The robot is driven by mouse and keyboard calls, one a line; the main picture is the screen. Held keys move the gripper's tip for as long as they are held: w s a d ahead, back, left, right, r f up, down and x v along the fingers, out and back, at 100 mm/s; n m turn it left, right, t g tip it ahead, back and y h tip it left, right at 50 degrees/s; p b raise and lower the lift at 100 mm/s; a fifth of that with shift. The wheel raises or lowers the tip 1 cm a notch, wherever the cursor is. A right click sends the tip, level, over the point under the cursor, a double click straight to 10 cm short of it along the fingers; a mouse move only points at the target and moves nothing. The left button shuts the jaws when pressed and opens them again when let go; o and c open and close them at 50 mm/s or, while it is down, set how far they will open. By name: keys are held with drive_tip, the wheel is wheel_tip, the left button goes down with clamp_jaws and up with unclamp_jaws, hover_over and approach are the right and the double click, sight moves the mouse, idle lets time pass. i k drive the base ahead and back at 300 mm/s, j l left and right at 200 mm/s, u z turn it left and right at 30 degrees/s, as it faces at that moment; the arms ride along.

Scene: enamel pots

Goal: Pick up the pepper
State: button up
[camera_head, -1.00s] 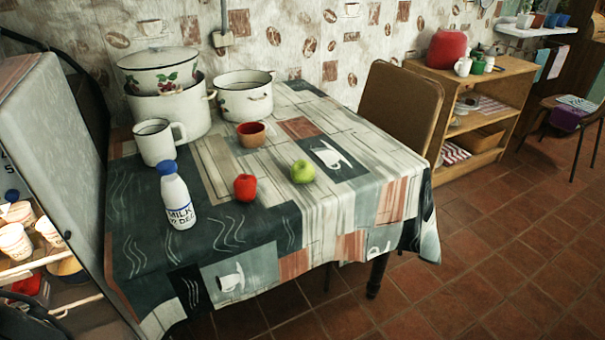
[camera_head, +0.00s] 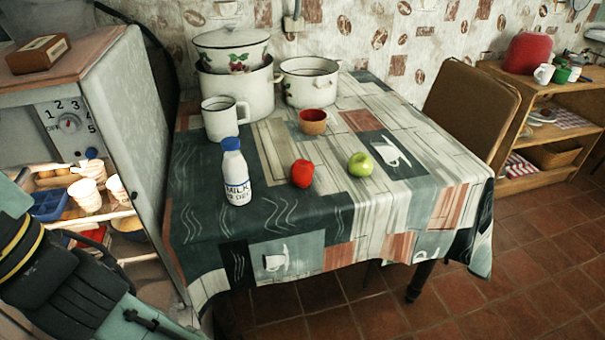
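A small round red item (camera_head: 302,173), which could be the pepper or an apple, sits on the patterned tablecloth near the middle of the table (camera_head: 300,215). A green apple (camera_head: 360,164) is just to its right and a milk bottle (camera_head: 236,175) stands to its left, both apart from it. My arm shows at the lower left, in front of the open fridge. My gripper's fingertips do not show. Another red thing (camera_head: 95,238) lies low in the fridge, partly hidden and too small to identify.
A white mug (camera_head: 224,120), two enamel pots (camera_head: 310,85), one behind the mug with a bowl on it (camera_head: 232,52), and a small brown cup (camera_head: 313,122) stand toward the back. The open fridge (camera_head: 125,100) borders the table's left. A chair (camera_head: 470,105) is at the right.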

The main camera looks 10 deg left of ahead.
sight(301, 171)
drive_tip(key=i+l+u, duration=0.1)
drive_tip(key=u, duration=0.3)
drive_tip(key=l+u, duration=0.25)
drive_tip(key=u, duration=0.2)
drive_tip(key=l+u, duration=0.45)
drive_tip(key=l, duration=0.8)
drive_tip(key=l+u, duration=0.1)
drive_tip(key=l, duration=1.7)
drive_tip(key=k, duration=0.05)
